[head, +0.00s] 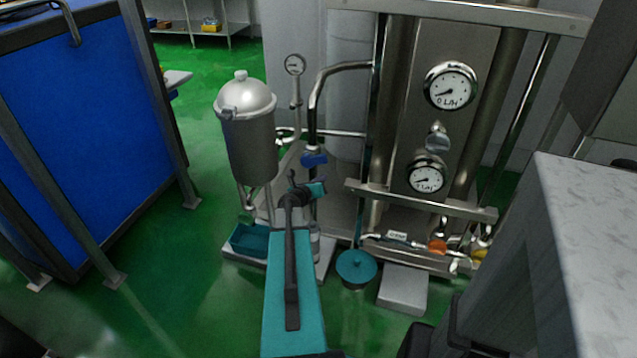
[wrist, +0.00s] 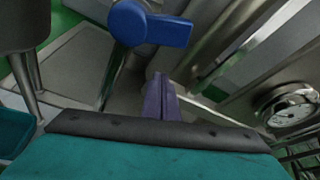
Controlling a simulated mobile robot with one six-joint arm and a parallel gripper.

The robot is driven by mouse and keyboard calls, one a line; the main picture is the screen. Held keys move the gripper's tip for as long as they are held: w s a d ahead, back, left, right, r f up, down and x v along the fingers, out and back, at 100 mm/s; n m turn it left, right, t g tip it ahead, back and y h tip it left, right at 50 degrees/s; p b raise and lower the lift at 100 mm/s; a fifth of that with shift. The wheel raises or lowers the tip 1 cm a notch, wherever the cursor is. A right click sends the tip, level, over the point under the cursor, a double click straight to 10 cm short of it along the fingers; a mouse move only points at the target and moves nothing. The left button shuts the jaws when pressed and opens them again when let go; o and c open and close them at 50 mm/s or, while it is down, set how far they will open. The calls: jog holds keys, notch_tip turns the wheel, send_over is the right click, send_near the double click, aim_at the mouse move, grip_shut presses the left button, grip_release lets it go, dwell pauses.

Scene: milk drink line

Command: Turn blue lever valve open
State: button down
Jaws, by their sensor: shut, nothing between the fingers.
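The blue lever valve (head: 314,159) sits on an upright steel pipe, below the bent pipe at the centre of the head view. In the wrist view its blue handle (wrist: 165,30) is large at the top centre and points right from the rounded hub. My gripper (wrist: 160,80) shows there as two purplish fingers shut together with nothing between them. The fingertips are just below the handle in the picture, with a gap showing between them. In the head view my teal arm reaches up towards the valve and hides part of the pipe; the fingertips are not clear there.
A lidded steel tank (head: 248,130) stands left of the valve, with a small gauge (head: 295,65) beside it. A gauge panel (head: 455,45) rises at right. A teal round container (head: 356,268) and an orange valve (head: 437,247) are lower down. Green floor is open at left.

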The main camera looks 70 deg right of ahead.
aim_at(314, 160)
jog(key=shift+w+d+r+p, duration=0.35)
jog(key=shift+d+r, duration=0.1)
jog(key=shift+r, duration=0.35)
jog(key=shift+w+d+r+p, duration=0.2)
jog(key=shift+w+d+r, duration=0.2)
jog(key=shift+r, duration=0.35)
jog(key=shift+d, duration=0.1)
